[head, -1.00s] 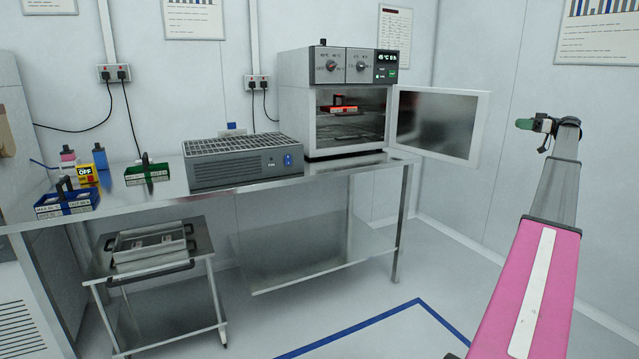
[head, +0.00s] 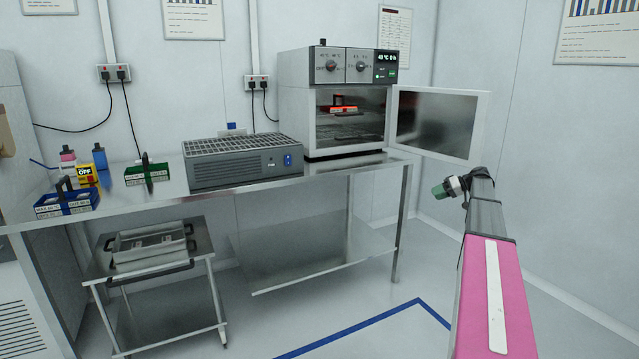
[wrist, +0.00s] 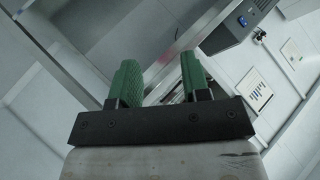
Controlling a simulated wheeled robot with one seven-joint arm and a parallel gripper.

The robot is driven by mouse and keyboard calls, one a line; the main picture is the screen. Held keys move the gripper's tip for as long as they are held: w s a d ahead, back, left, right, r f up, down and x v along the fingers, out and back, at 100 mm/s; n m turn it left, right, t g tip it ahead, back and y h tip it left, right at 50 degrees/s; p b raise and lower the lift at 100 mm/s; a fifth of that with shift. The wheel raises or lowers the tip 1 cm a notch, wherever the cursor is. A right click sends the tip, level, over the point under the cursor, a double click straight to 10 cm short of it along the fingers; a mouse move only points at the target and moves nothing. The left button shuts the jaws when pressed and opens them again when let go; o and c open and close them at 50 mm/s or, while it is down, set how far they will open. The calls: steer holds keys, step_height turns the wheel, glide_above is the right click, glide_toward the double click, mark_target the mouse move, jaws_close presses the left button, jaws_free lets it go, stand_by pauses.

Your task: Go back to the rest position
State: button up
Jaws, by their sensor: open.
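My gripper (head: 440,189) is to the right of the bench in the head view, below the open oven door and apart from it. In the wrist view its two green fingers (wrist: 159,84) stand wide apart with nothing between them. My pink and grey arm reaches up from the lower right of the head view.
A grey grilled unit (head: 245,162), a green rack (head: 147,172) and a blue rack (head: 66,204) stand on the bench. A low trolley (head: 150,265) stands below.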

steer(key=s+a+f+m+g+h, duration=0.1)
steer(key=s+a+f+m+h, duration=0.1)
steer(key=s+a+f, duration=0.7)
steer(key=s+a+f+m+g+h, duration=0.1)
steer(key=s+a+f+g+h, duration=0.15)
steer(key=s+a+f, duration=0.6)
steer(key=s+a+f+m+h, duration=0.1)
steer(key=s+a+f+h, duration=0.2)
steer(key=s+a, duration=0.3)
steer(key=s+a+f+m+h, duration=0.1)
steer(key=s+a+f+h, duration=0.3)
steer(key=s, duration=1.1)
steer(key=a+f, duration=0.1)
steer(key=a, duration=0.2)
steer(key=shift+s+f, duration=0.15)
steer(key=shift+s, duration=0.05)
steer(key=shift+a+g, duration=0.1)
steer(key=shift+g, duration=0.15)
